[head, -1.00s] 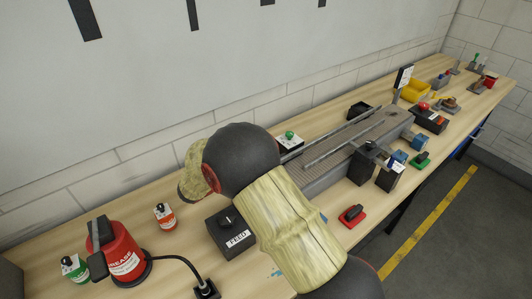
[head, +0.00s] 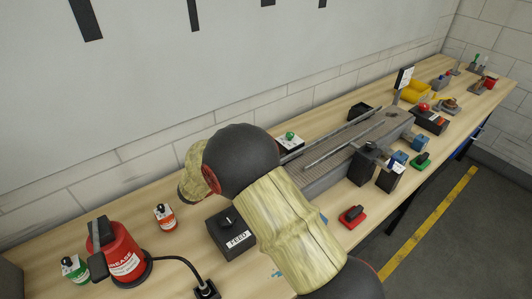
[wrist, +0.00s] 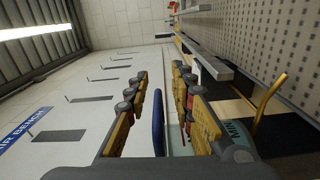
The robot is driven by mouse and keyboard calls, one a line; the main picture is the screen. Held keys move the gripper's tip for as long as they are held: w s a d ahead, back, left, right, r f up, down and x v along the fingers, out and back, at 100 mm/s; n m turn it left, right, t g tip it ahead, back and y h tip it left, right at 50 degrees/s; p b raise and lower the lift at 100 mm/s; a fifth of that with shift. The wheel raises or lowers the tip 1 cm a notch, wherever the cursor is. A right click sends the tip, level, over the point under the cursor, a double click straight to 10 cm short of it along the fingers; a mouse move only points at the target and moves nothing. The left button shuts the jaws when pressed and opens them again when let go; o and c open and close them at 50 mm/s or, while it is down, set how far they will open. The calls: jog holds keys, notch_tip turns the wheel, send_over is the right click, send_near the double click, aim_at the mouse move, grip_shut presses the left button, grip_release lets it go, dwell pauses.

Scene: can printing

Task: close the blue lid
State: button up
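In the wrist view my gripper (wrist: 160,75) has its two yellow-and-black fingers apart. A narrow blue panel (wrist: 158,122), which looks like the blue lid seen edge-on, stands in the gap between them. I cannot tell whether either finger touches it. In the head view my arm's dark joint and tan link cover the middle of the bench, and my gripper is hidden behind them. The blue lid cannot be made out for certain there.
A red grease can (head: 122,255) and a black FEED box (head: 230,233) stand on the wooden bench (head: 95,200) near my arm. A conveyor (head: 335,160) runs away to the right. A wall lies behind.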

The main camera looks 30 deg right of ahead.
jog(key=s+a, duration=0.2)
jog(key=a, duration=0.9)
jog(key=shift+s+a, duration=0.15)
jog(key=shift+a, duration=0.25)
